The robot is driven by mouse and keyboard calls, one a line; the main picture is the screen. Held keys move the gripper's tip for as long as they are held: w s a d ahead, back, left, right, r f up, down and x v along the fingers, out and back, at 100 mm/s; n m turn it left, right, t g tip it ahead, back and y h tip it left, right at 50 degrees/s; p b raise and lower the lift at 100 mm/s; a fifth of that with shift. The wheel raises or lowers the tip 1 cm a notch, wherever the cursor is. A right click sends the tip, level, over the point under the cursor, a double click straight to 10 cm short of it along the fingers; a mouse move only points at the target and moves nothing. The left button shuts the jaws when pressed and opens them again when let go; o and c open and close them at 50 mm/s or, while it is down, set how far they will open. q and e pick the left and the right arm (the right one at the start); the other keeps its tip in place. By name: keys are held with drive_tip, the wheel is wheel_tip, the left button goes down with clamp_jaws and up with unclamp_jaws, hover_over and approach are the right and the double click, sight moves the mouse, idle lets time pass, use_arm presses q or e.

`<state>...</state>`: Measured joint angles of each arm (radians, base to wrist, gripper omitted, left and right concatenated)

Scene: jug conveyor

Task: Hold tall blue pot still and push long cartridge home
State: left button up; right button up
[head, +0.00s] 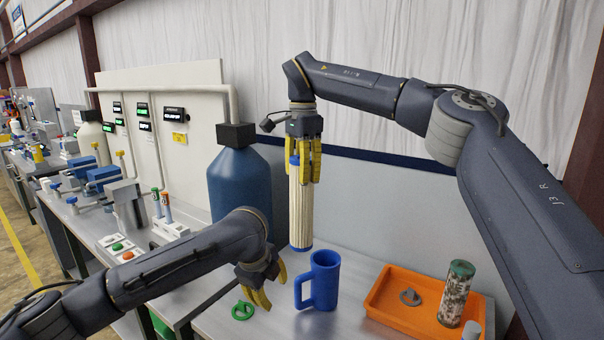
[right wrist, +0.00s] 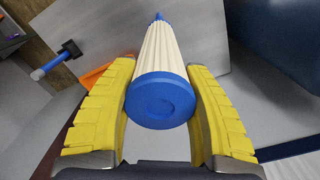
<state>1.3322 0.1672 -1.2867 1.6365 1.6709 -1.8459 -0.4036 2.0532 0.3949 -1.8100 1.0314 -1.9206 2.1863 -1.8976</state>
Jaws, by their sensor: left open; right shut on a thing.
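The tall blue pot (head: 325,280) stands upright on the bench, its handle to the left. The long cartridge (head: 300,205) is cream and pleated with blue end caps. It hangs upright in my right gripper (head: 304,165), its lower end above and a little left of the pot. In the right wrist view the yellow fingers of my right gripper (right wrist: 162,110) are on both sides of the cartridge's blue end cap (right wrist: 160,99). My left gripper (head: 267,285) is open and empty, low over the bench, left of the pot's handle and apart from it.
A green ring (head: 242,311) lies on the bench below my left gripper. An orange tray (head: 385,302) at the right holds a small grey part (head: 410,297) and a clear canister (head: 455,293) with a green top. A large blue tank (head: 239,185) stands behind my left arm.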

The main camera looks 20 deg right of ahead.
use_arm(q)
drive_tip(key=shift+w+d+f+n, duration=0.3)
drive_tip(key=shift+w+f+n, duration=0.4)
drive_tip(key=shift+f+n, duration=1.85)
drive_tip(key=shift+w+d+f+n, duration=0.25)
drive_tip(key=shift+w+f+n, duration=0.6)
drive_tip(key=shift+n, duration=3.35)
drive_tip(key=shift+w+d+f+n, duration=0.3)
drive_tip(key=shift+w+f+n, duration=0.3)
drive_tip(key=shift+f+n, duration=2)
drive_tip(key=shift+r+n, duration=0.75)
drive_tip(key=shift+n, duration=0.1)
clamp_jaws()
drive_tip(key=c, duration=1)
unclamp_jaws()
drive_tip(key=o, duration=1)
